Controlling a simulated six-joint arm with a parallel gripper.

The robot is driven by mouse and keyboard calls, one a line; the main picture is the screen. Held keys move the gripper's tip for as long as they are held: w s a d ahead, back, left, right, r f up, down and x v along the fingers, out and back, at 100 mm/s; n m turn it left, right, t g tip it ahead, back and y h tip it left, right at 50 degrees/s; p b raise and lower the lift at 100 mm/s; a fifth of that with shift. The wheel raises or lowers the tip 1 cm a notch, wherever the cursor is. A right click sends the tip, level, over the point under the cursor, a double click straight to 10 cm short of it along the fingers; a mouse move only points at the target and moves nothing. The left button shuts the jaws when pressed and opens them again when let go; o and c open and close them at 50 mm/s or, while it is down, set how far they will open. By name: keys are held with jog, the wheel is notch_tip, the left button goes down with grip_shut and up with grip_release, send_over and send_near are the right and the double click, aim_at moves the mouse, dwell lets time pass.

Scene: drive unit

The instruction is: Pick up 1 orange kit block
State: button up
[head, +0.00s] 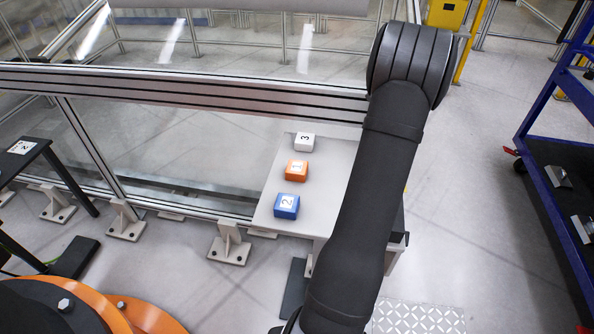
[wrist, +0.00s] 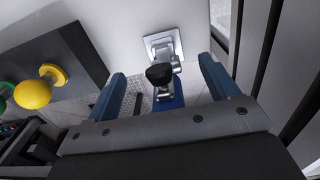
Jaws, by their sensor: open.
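The orange kit block (head: 296,170) sits on a light grey table (head: 270,212) in the head view. It has a white label marked 1 on top. It stands between a white block (head: 304,142) marked 3 behind it and a blue block (head: 287,205) marked 2 in front, with gaps between them. In the wrist view my gripper (wrist: 163,82) is open, its two blue fingers spread wide with no block between them. The wrist view shows none of the blocks. My gripper's fingers are not visible in the head view, so their distance from the orange block cannot be told.
A metal-framed clear guard (head: 180,95) runs behind the table. A blue cart (head: 545,130) stands at the right, a dark table (head: 25,155) at the left. In the wrist view a panel carries a yellow knob (wrist: 33,94). Open floor lies between table and cart.

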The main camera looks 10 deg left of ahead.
jog(key=s+a+r, duration=0.2)
jog(key=a+r, duration=0.1)
jog(key=a, duration=0.4)
jog(key=s+a+r, duration=0.2)
jog(key=a+r, duration=0.1)
jog(key=a, duration=0.5)
notch_tip(320, 180, up, 4)
send_over(297, 167)
notch_tip(297, 167, down, 11)
jog(key=shift+w+d+f, duration=0.1)
jog(key=shift+w, duration=0.05)
jog(key=shift+f, duration=2.6)
jog(key=c, duration=1.3)
